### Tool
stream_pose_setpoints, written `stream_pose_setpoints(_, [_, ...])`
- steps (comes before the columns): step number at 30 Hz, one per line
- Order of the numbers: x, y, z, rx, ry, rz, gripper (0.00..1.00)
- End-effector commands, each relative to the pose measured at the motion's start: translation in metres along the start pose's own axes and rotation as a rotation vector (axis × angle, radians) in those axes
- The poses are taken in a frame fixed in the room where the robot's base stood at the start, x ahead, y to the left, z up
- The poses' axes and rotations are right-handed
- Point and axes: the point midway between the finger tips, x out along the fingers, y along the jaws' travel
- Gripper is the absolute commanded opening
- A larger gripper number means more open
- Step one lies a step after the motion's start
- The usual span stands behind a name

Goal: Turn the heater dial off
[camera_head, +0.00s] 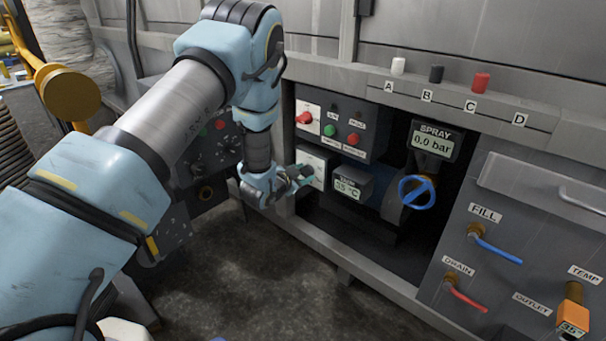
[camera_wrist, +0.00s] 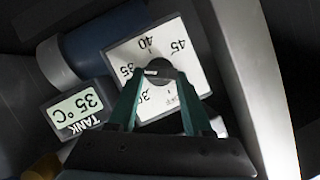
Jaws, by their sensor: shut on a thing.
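The heater dial is a dark round knob (camera_wrist: 158,70) on a white square plate (camera_wrist: 190,62) marked 30, 35, 40 and 45. It is seen upside down in the wrist view, with a pale pointer line on the knob near the 35 side. My gripper (camera_wrist: 157,80) has its two green fingers closed on the sides of the knob. In the head view my gripper (camera_head: 303,175) is in front of the white plate (camera_head: 318,160), and it hides the knob there.
A tank display (camera_wrist: 82,107) reading 35 °C sits beside the dial plate. In the head view a switch box (camera_head: 340,125) is above, a blue valve wheel (camera_head: 417,192) is to the right, and the frame edge (camera_head: 345,262) runs below.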

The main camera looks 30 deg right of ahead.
Motion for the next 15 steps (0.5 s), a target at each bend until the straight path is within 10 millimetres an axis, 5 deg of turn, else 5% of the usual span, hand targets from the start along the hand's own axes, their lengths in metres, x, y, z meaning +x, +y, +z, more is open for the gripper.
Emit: stream_pose_setpoints(15, [-0.0011, -0.0051, -0.0010, -0.159, -0.001, 0.063, 0.00])
